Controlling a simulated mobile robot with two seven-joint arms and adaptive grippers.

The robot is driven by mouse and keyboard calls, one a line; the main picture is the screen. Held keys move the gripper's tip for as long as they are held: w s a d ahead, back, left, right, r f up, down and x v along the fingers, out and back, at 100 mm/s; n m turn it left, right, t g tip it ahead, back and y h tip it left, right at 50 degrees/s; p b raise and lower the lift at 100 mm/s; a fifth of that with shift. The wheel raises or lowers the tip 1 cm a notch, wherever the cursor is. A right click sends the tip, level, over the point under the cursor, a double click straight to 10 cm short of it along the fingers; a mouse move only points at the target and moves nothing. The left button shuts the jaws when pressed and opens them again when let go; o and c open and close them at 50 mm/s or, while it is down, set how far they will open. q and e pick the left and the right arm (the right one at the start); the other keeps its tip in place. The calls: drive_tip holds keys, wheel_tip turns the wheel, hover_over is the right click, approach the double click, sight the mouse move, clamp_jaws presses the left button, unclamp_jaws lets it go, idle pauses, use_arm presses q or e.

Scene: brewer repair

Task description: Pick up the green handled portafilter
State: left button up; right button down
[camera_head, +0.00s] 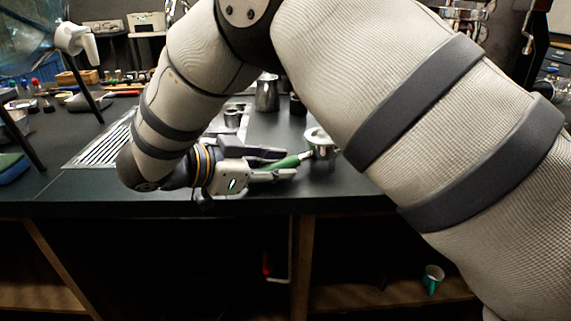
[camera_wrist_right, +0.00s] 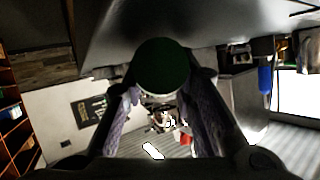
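The green-handled portafilter (camera_head: 291,161) lies on the dark counter near its front edge. Its metal basket (camera_head: 319,142) is at the right end, partly hidden by my arm, and its green handle points left toward my right gripper (camera_head: 278,166). The right gripper is open, with one finger on the far side of the handle and one on the near side, and gaps show between. In the right wrist view, the round green handle end (camera_wrist_right: 162,66) sits between the fingertips (camera_wrist_right: 165,90). My left gripper is in neither view.
A metal pitcher (camera_head: 267,93) and a small metal cup (camera_head: 232,118) stand behind the gripper. A teal cup (camera_head: 433,276) is on the shelf below. My right arm hides much of the right side.

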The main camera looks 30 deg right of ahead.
sight(276, 163)
drive_tip(key=shift+r, duration=0.15)
drive_tip(key=shift+r, duration=0.3)
wheel_tip(276, 163, up, 2)
drive_tip(key=shift+r, duration=0.1)
drive_tip(key=s+r+p, duration=0.1)
drive_tip(key=s+r, duration=0.9)
drive_tip(key=s, duration=0.4)
drive_tip(key=shift+d+p, duration=0.25)
drive_tip(key=shift+p, duration=0.15)
drive_tip(key=c, duration=2.1)
unclamp_jaws()
clamp_jaws()
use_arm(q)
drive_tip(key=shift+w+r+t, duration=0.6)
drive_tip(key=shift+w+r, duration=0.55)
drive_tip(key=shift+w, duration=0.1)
